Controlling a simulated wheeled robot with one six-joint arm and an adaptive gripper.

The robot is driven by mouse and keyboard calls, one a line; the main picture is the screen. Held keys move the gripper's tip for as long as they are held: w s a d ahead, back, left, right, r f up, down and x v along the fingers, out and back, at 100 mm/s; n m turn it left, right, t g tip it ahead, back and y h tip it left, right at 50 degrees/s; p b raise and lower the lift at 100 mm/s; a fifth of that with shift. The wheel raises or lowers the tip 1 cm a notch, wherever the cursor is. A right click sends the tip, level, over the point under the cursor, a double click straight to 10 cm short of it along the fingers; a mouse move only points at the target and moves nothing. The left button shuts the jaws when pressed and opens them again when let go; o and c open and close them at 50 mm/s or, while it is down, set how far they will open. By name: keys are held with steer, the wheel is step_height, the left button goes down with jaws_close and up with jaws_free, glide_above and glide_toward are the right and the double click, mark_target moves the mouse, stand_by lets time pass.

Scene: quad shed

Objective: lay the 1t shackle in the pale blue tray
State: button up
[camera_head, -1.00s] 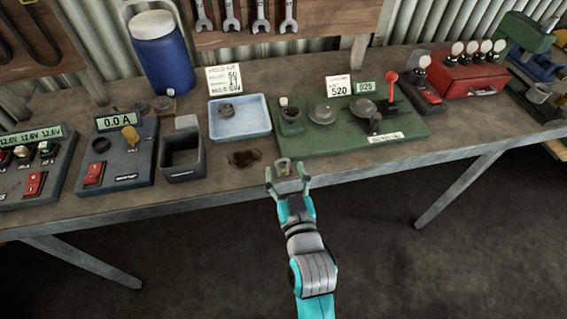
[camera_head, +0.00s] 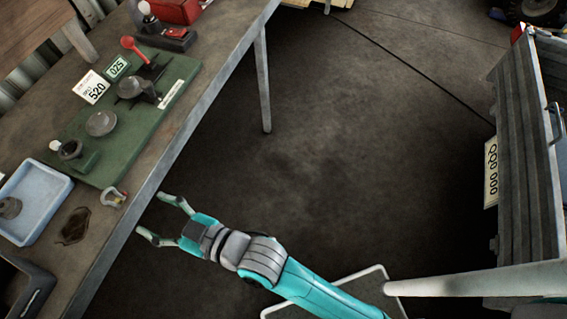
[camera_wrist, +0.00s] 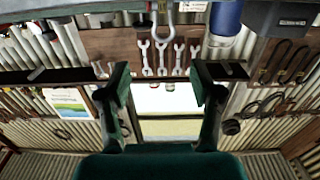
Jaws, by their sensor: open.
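The shackle (camera_head: 113,197), a small metal piece with a pale pin, rests on the workbench near its front edge. It also appears as a grey U shape at the top of the wrist view (camera_wrist: 165,30). The pale blue tray (camera_head: 48,214) is on the bench to the left of the shackle, partly cut off by the frame, with a dark round piece inside. My gripper (camera_head: 153,215) is open and empty, just off the bench's front edge, with its fingertips pointing towards the shackle but apart from it. Both fingers (camera_wrist: 160,88) show in the wrist view.
A dark stain (camera_head: 75,226) lies between shackle and tray. A dark bin (camera_head: 25,290) is at lower left. A grey slatted trailer (camera_head: 520,130) stands at right; the floor between is clear.

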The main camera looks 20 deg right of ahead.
steer(key=s+d+f+m+t+h, duration=0.1)
steer(key=d+f+m+h, duration=0.15)
steer(key=d, duration=0.45)
steer(key=s+d+f+m+t+h, duration=0.1)
steer(key=d+f+h, duration=0.1)
steer(key=d+f, duration=0.35)
steer(key=s+d+m+h, duration=0.2)
steer(key=s+d, duration=0.4)
steer(key=d, duration=0.3)
steer(key=s+d+m+t+h, duration=0.1)
steer(key=s+d+h, duration=0.3)
steer(key=d, duration=0.5)
steer(key=shift+s+d+f+m+t, duration=0.25)
steer(key=shift+s+f+m, duration=0.25)
steer(key=shift+s, duration=0.6)
steer(key=s+d+h, duration=0.1)
steer(key=s, duration=0.1)
steer(key=s+d+r+m+h, duration=0.1)
steer(key=s, duration=0.2)
steer(key=s+d+r+m+h, duration=0.1)
steer(key=s+d, duration=0.1)
steer(key=s, duration=0.1)
steer(key=shift+s+r, duration=0.15)
steer(key=shift+s, duration=0.05)
steer(key=shift+c, duration=0.6)
steer(key=shift+s+r, duration=0.1)
steer(key=shift+s, duration=0.05)
steer(key=c, duration=0.4)
